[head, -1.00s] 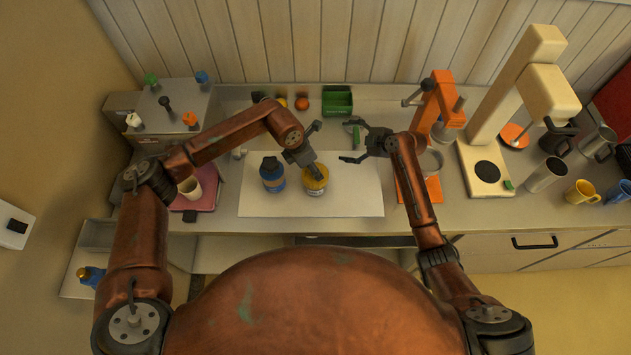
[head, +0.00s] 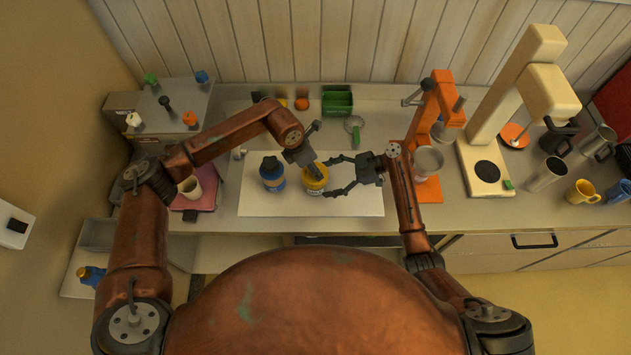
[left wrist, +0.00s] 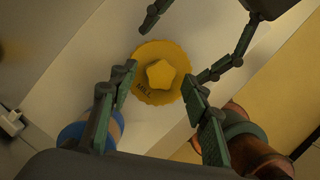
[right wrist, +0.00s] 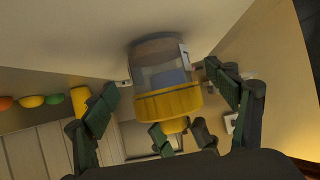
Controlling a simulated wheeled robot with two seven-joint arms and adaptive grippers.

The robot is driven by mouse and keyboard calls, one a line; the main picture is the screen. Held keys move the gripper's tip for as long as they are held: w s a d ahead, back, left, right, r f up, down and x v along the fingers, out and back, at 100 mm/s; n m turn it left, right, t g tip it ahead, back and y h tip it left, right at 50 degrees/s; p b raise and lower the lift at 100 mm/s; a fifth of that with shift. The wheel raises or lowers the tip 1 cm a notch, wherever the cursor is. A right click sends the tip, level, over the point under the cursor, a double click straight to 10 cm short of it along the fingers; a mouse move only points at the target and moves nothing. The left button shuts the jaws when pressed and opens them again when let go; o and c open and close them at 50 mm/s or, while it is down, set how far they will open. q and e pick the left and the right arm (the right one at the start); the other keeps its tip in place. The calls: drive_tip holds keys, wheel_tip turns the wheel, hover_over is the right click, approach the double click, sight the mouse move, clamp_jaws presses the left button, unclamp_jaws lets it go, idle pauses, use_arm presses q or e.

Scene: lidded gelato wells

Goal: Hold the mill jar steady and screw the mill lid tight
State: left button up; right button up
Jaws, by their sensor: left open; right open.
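The mill jar (right wrist: 160,62) has a clear body and stands on the pale board. The yellow mill lid (left wrist: 162,73), marked MILL and with a star-shaped knob, sits on top of it; it also shows in the head view (head: 315,185). Whether the lid is tight cannot be seen. My left gripper (head: 316,170) is open above the lid, its fingers to either side in the left wrist view. My right gripper (head: 330,178) is open low at the jar's right, its fingers reaching to either side of the jar; contact cannot be told.
A blue jar with a dark cap (head: 272,174) stands close to the left of the mill jar on the pale board (head: 235,205). An orange stand (head: 430,160) is at right. The board's right front is clear.

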drive_tip(key=shift+x, duration=2.05)
drive_tip(key=c, duration=1.2)
drive_tip(key=shift+f, duration=0.15)
drive_tip(key=o, duration=0.7)
drive_tip(key=c, duration=0.7)
